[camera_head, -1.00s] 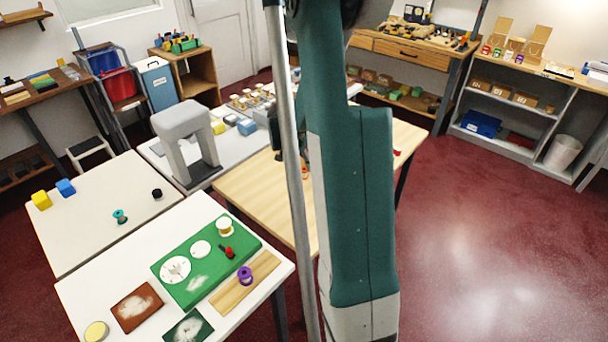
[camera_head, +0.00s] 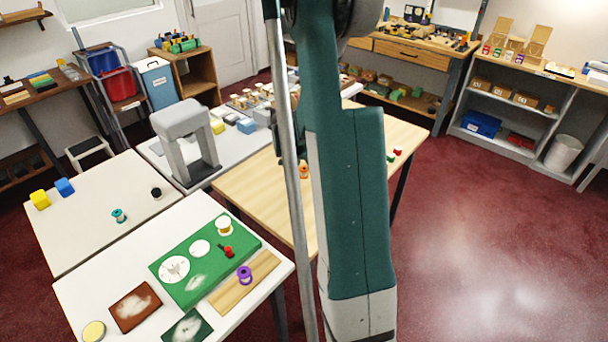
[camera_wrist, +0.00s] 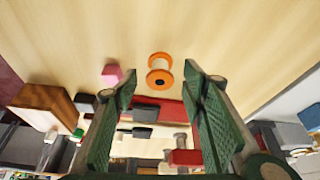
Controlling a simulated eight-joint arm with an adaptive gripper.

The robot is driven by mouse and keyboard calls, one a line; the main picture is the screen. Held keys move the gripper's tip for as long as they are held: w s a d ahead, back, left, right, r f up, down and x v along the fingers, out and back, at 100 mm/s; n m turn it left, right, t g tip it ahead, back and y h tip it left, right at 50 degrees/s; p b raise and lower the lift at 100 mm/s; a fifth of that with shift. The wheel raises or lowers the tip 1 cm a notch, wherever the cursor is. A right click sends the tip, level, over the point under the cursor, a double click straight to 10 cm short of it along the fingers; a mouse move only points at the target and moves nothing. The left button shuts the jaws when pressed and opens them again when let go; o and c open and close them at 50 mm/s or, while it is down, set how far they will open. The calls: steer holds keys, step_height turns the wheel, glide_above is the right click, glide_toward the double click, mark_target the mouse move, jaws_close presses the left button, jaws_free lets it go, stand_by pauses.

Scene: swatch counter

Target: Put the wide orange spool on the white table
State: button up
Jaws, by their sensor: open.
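An orange spool (camera_head: 303,170) stands on the light wooden table (camera_head: 250,190), just left of my arm in the head view. The head view hides most of the gripper behind my arm. White tables show at the front left (camera_head: 80,290) and left (camera_head: 85,225), and a pale one (camera_head: 158,158) stands behind.
The front white table carries a green mat (camera_head: 212,288), a purple spool (camera_head: 244,275) and brown and dark pads. The left table holds blue and yellow blocks, a teal spool (camera_head: 119,216) and a black item. A grey arch (camera_head: 185,135) stands behind. A pink block (camera_wrist: 112,75) lies near the orange spool.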

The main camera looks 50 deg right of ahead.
steer(key=shift+x, duration=0.85)
steer(key=shift+c, duration=0.3)
steer(key=c, duration=0.8)
